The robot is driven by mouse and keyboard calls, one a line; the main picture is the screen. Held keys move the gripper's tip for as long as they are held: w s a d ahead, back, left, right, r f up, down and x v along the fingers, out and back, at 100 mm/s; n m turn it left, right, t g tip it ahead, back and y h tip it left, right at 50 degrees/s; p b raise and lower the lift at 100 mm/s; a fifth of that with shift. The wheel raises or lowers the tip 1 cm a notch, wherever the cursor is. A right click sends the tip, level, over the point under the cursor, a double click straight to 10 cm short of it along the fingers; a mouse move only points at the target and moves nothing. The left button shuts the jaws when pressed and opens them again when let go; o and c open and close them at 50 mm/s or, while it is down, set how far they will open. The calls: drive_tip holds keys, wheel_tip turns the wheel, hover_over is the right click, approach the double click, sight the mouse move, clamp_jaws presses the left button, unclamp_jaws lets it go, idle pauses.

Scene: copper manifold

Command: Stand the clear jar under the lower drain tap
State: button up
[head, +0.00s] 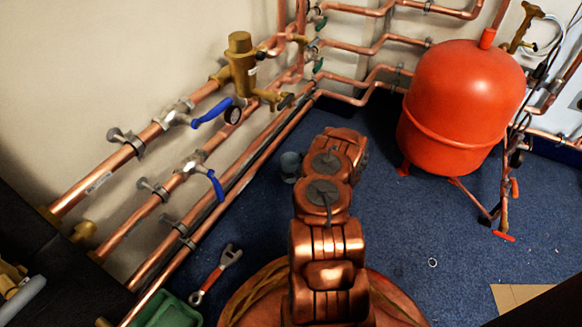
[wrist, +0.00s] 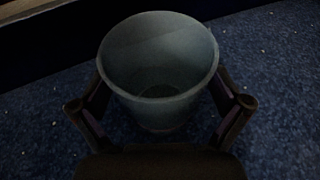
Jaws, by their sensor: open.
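The clear jar (head: 290,166) stands on the blue carpet, just left of the end of my arm in the head view. In the wrist view the jar (wrist: 158,75) looks greyish, upright and open-topped, and its inside looks empty. My gripper (wrist: 160,103) is open, with one finger on each side of the jar. I cannot tell whether the fingers touch it. My arm hides the gripper in the head view. A brass valve body (head: 241,62) with a small tap-like outlet (head: 284,101) sits on the wall pipes; I cannot tell whether this is the lower drain tap.
Copper pipes with blue lever valves (head: 212,113) run along the left wall. A red tank (head: 462,105) stands on legs at the right. A wrench (head: 216,274) and a green tray (head: 166,312) lie at lower left. The carpet right of my arm is mostly clear.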

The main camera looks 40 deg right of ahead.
drive_tip(key=shift+s+r, duration=0.25)
drive_tip(key=shift+r, duration=0.05)
drive_tip(key=p+v, duration=0.5)
drive_tip(key=v, duration=0.6)
drive_tip(key=shift+s, duration=0.2)
drive_tip(key=shift+s, duration=0.1)
